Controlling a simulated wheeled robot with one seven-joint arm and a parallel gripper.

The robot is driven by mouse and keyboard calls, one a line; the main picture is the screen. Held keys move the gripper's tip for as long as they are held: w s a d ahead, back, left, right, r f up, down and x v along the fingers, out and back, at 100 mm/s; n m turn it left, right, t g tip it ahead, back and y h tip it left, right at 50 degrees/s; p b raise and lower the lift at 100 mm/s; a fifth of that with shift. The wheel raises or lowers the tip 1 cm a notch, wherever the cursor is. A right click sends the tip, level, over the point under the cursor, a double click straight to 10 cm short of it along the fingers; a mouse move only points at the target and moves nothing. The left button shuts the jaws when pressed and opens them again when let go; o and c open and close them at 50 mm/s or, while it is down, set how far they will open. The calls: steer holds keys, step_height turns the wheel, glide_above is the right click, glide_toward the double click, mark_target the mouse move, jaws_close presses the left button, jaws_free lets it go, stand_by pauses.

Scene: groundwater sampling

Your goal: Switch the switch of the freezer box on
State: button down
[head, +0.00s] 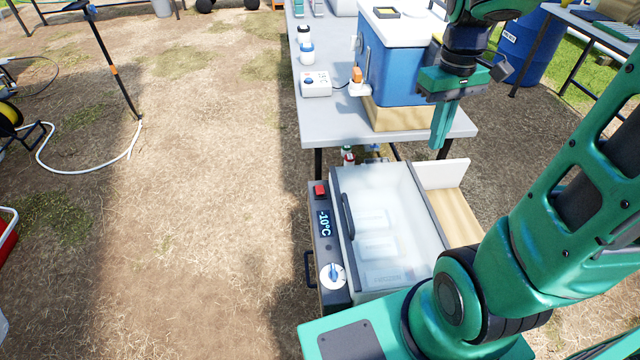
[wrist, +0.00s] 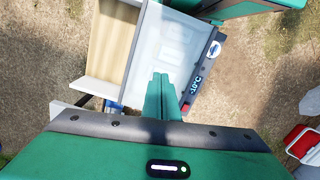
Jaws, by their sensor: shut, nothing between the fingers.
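The freezer box (head: 400,200) stands low in front of the table in the head view, with a frosted lid with a dark handle. Its dark left panel carries a red switch (head: 320,190), a lit display (head: 325,223) reading -10°C and a white-and-blue knob (head: 333,275). In the wrist view the panel (wrist: 205,65) lies to the right of my fingers, and a bit of the red switch (wrist: 184,108) shows at its near end. My gripper (head: 437,146) is shut and empty, fingers pointing down, above the far right side of the freezer box, apart from the switch.
The grey table (head: 310,120) behind bears a blue cooler (head: 390,65), a small white device (head: 316,84) and bottles. A wooden tray (head: 455,215) adjoins the freezer box on the right. Open ground (head: 220,200) lies to the left.

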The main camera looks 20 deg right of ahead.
steer(key=w+a+f+n, duration=0.2)
steer(key=w+n, duration=0.1)
steer(key=w, duration=0.4)
steer(key=n+g, duration=0.2)
steer(key=n, duration=1.1)
glide_above(320, 191)
steer(key=w, duration=0.3)
steer(key=w+x, duration=0.2)
steer(key=x, duration=0.8)
steer(key=w+f+x, duration=0.1)
steer(key=w+x, duration=0.1)
steer(key=x, duration=0.8)
steer(key=shift+w+d+y, duration=0.2)
steer(key=shift+w+y, duration=0.1)
steer(key=shift+w, duration=0.05)
steer(key=x, duration=1.4)
steer(key=shift+w, duration=0.25)
steer(key=shift+a, duration=0.1)
